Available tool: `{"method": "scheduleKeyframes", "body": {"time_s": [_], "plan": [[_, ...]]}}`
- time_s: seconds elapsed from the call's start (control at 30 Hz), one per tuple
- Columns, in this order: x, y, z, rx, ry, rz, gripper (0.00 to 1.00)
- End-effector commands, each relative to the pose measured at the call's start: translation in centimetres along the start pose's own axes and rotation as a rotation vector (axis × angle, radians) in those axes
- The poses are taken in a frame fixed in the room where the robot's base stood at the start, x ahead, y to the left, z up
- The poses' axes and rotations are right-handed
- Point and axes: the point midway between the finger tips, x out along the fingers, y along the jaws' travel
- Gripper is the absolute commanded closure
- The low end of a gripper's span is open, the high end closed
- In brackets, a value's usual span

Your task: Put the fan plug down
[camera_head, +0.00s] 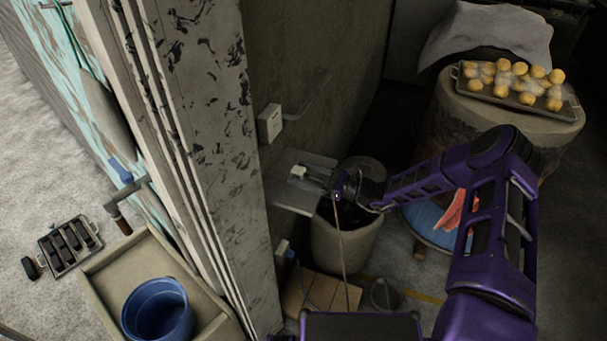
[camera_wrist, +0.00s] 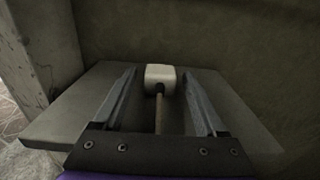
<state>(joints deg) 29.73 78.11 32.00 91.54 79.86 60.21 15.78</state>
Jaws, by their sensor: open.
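The fan plug (camera_wrist: 160,75) is a small white block with a cord running back from it toward my wrist. It rests on a grey shelf (camera_wrist: 70,113) against the wall. In the head view the plug (camera_head: 297,172) shows at the shelf (camera_head: 291,207), near the fingertips. My gripper (camera_head: 308,175) is open, its two fingers on either side of the plug and cord. In the wrist view a gap shows between the plug and each finger of my gripper (camera_wrist: 160,82). The cord (camera_head: 341,240) hangs down from the gripper area in the head view.
A white wall box (camera_head: 270,124) is above the shelf. A bin (camera_head: 341,245) stands below it. A barrel (camera_head: 480,118) at right carries a tray of round yellow food (camera_head: 515,85). A sink with a blue bucket (camera_head: 157,309) is at lower left, beyond the pillar (camera_head: 205,120).

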Motion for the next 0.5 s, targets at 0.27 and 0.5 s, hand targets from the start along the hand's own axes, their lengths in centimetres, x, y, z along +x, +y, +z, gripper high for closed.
{"method": "scheduleKeyframes", "body": {"time_s": [0.27,0.5], "plan": [[0.0,0.0,1.4,0.000,0.000,0.000,0.26],[-4.9,-0.1,1.2,0.000,0.002,-0.004,0.26]]}}
